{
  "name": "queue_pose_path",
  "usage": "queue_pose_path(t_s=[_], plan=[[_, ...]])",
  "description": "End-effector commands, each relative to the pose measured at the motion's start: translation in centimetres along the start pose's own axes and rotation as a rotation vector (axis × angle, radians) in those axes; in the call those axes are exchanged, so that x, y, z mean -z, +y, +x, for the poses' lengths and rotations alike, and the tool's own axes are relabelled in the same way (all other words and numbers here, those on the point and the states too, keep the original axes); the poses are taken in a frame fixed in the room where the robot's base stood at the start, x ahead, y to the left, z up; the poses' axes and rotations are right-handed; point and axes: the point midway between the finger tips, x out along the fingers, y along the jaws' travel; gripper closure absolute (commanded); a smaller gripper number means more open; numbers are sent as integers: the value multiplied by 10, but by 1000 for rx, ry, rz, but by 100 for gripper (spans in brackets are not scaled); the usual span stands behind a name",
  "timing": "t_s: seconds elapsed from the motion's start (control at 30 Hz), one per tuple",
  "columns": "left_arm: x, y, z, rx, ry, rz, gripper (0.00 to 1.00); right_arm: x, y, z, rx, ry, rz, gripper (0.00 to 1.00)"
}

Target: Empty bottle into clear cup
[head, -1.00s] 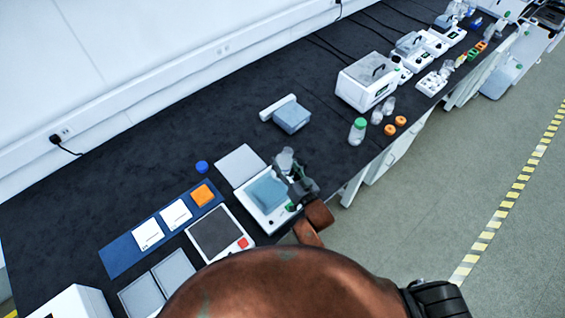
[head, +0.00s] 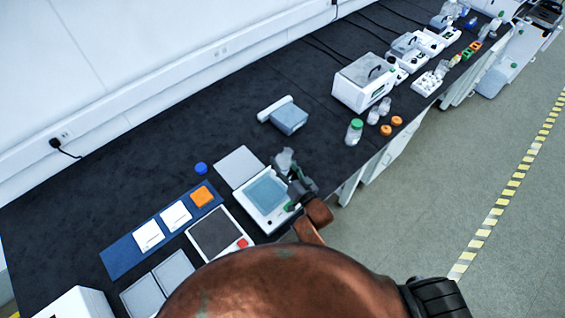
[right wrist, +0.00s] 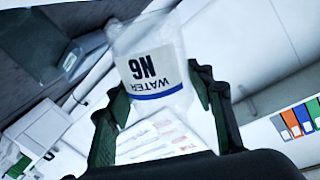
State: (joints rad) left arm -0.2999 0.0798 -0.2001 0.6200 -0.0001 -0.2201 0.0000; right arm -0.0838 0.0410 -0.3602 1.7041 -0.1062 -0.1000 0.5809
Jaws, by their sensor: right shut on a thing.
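My right gripper (head: 292,176) is shut on a clear bottle (head: 284,159) above the bench, by the back edge of a white device with a blue-grey top (head: 266,192). In the right wrist view the bottle (right wrist: 153,76) sits between the two green-grey fingers of my right gripper (right wrist: 160,98); its label reads WATER and N6, upside down in that picture. Whether liquid is inside is hard to tell. Two small clear vessels (head: 373,116) stand farther along the bench; I cannot tell whether either is the clear cup. My left gripper is not in view.
A blue cap (head: 201,168) lies on the dark bench behind a blue mat (head: 122,255) with cards and an orange block (head: 202,196). A green-capped bottle (head: 354,132) and two orange caps (head: 396,120) stand near the front edge.

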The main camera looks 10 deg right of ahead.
Motion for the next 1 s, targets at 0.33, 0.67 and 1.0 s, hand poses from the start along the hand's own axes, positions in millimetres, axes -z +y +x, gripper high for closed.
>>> queue_pose_path(t_s=[0.33,0.67,1.0], plan=[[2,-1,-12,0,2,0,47,2,-3,0,2,-9,74,84],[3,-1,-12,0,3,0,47,0,-2,0,2,-13,98,84],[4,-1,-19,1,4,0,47,0,-4,0,2,-21,145,84]])
